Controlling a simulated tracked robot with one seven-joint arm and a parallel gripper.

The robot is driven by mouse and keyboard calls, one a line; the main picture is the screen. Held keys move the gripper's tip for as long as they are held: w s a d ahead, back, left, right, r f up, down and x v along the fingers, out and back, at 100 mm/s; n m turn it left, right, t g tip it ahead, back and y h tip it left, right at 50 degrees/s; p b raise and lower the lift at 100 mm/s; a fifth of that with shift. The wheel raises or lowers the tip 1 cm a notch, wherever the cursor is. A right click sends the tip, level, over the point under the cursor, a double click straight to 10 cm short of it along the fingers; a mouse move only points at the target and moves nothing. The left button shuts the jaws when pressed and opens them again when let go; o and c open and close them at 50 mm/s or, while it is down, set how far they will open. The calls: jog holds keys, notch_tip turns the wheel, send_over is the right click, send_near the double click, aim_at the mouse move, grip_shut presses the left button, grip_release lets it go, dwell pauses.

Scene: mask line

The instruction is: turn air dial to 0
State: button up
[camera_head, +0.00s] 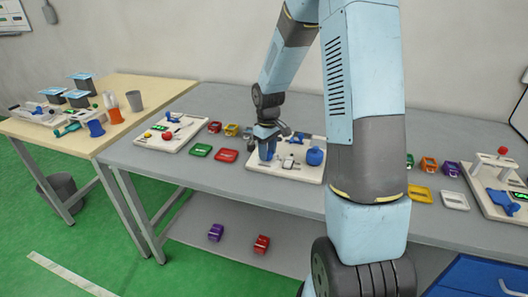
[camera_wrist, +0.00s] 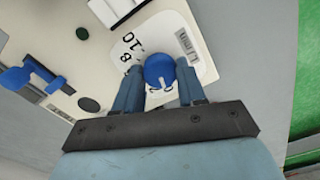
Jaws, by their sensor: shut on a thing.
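The air dial is a round blue knob (camera_wrist: 159,69) on a white plate (camera_wrist: 205,68) in the wrist view. The black numbers 10 and 8 show beside it on the plate; the other marks are hidden by the knob and fingers, and I cannot read where the dial points. My gripper (camera_wrist: 160,88) is shut on the knob, one blue finger on each side. In the head view my gripper (camera_head: 267,153) reaches down onto the left part of the cream board (camera_head: 290,173), hiding the dial there.
A blue rounded part (camera_head: 314,156) stands on the board's right side. Blue fittings (camera_wrist: 30,76) also show in the wrist view. Green (camera_head: 200,150) and red (camera_head: 227,155) trays lie left of the board, near another board (camera_head: 160,143). My arm hides the table's middle right.

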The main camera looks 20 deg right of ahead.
jog(key=shift+w+d+r, duration=0.1)
jog(key=shift+w+r, duration=0.05)
jog(key=shift+w, duration=0.05)
jog(key=o, duration=1.1)
jog(key=shift+c, duration=0.2)
jog(key=shift+s, duration=0.1)
notch_tip(320, 180, up, 14)
jog(key=shift+f, duration=0.25)
